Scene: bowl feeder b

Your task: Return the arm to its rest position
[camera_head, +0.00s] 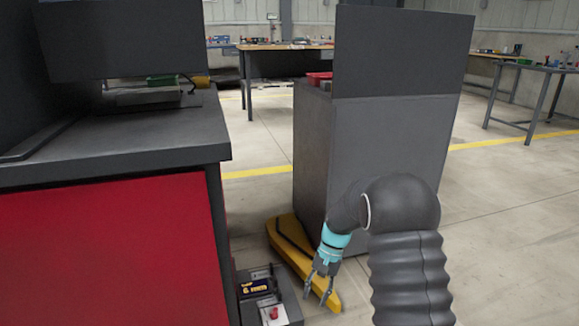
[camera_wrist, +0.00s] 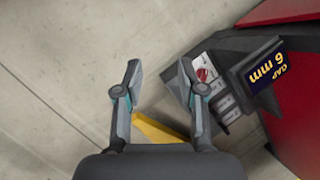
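My gripper (camera_head: 318,291), with a teal band above it, hangs pointing down in the head view. It is low, in front of the grey cabinet (camera_head: 378,150) and to the right of the small dark fixture (camera_head: 283,290).
The dark fixture, with a "6 mm" label (camera_wrist: 267,70), is close by the right finger in the wrist view. A yellow base piece (camera_head: 290,245) lies low by the cabinet. A red-fronted workbench (camera_head: 110,255) stands at left. Open floor (camera_head: 510,220) is at right.

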